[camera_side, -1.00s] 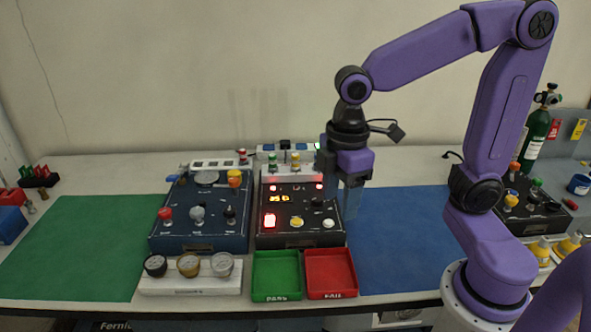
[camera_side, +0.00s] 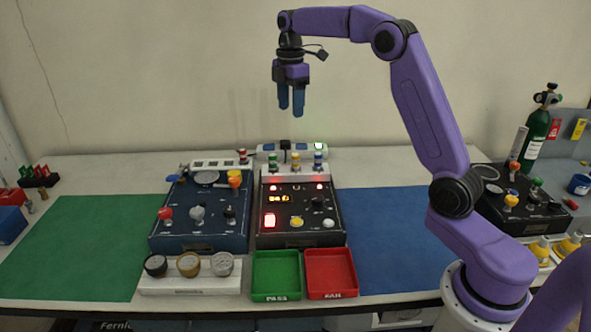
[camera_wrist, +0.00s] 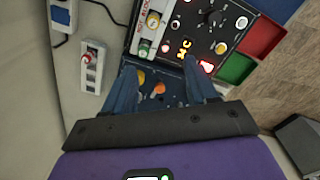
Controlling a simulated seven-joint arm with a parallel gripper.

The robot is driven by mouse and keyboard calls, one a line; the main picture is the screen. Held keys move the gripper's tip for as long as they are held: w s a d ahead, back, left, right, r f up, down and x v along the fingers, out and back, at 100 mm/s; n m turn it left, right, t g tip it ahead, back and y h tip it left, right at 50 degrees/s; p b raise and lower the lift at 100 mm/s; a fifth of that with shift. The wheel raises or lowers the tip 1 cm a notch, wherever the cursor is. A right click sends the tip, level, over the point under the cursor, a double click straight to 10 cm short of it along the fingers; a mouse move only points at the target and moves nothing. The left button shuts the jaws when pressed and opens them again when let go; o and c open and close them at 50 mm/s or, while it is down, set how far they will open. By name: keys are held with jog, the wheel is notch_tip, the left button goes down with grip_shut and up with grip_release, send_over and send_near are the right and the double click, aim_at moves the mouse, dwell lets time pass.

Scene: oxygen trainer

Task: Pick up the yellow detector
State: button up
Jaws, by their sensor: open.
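The yellow detector (camera_side: 295,161) is a small upright piece with a yellow band. It stands in the middle of a white rack (camera_side: 290,174), between a green-banded one (camera_side: 272,163) and a blue-banded one (camera_side: 318,161). In the wrist view the yellow detector (camera_wrist: 153,19) stands near the top, beside the green one (camera_wrist: 143,47). My gripper (camera_side: 291,111) is open and empty, fingers pointing down, high above the rack and apart from it. In the wrist view its fingers (camera_wrist: 160,66) are spread over the panels.
Behind the rack lies a power strip (camera_side: 265,151). In front is a black panel (camera_side: 285,226) with lit displays, and a blue panel (camera_side: 190,238) is to the left. Green (camera_side: 276,297) and red (camera_side: 331,294) trays lie nearer. The blue mat (camera_side: 400,235) is clear.

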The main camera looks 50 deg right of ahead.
jog(key=d, duration=0.2)
send_over(295, 154)
jog(key=f, duration=1.1)
jog(key=shift+s+a, duration=0.1)
jog(key=shift+a, duration=0.2)
jog(key=shift+d+f, duration=0.15)
jog(key=shift+f, duration=1.45)
jog(key=shift+d+f, duration=0.1)
jog(key=shift+f, duration=1.5)
grip_shut()
jog(key=shift+r, duration=0.1)
